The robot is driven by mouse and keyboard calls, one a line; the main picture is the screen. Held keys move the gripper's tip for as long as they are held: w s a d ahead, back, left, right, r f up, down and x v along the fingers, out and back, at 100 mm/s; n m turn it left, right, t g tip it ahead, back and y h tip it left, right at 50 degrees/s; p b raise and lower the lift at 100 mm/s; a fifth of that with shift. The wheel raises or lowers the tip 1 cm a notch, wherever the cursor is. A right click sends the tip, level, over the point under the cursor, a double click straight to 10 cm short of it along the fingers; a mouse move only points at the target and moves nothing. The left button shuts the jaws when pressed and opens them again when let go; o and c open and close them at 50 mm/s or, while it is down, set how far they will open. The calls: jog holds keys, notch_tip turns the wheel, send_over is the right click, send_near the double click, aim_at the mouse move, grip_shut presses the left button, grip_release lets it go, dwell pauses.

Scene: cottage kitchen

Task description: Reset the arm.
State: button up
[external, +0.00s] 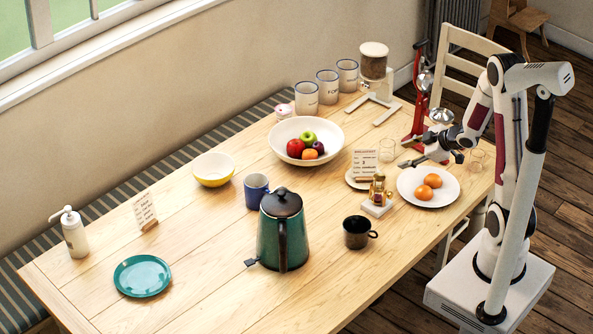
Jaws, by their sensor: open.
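My gripper (405,153) is open and empty. It hangs in the air over the right part of the wooden table, pointing left. In the picture it sits just above the white plate (410,199) with two orange fruits (428,186), apart from them. My arm comes from its white base beside the table at the right. It is bent, with its elbow high at the upper right. How high the gripper is above the table is hard to tell from this one view.
Near my gripper stand a menu card (365,163), small bottles (378,188), clear glasses (387,150) and a red stand (419,95). A fruit bowl (335,135), green kettle (268,235), black mug (357,232) and blue mug (256,190) stand further left.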

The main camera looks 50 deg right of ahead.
jog(key=s+a+r+m+g+h, duration=0.25)
jog(key=s+r+m+h, duration=0.35)
jog(key=r, duration=0.6)
jog(key=s+a+r+m+g+y, duration=0.1)
jog(key=s+a+r+y, duration=0.1)
jog(key=s+a, duration=0.4)
jog(key=s+a+r+y, duration=0.2)
jog(key=s+a, duration=0.5)
jog(key=s, duration=0.5)
jog(key=shift+a+r+m+g+y, duration=0.3)
jog(key=shift+r+m+g+y, duration=0.1)
jog(key=shift+y, duration=0.3)
jog(key=shift+s, duration=0.1)
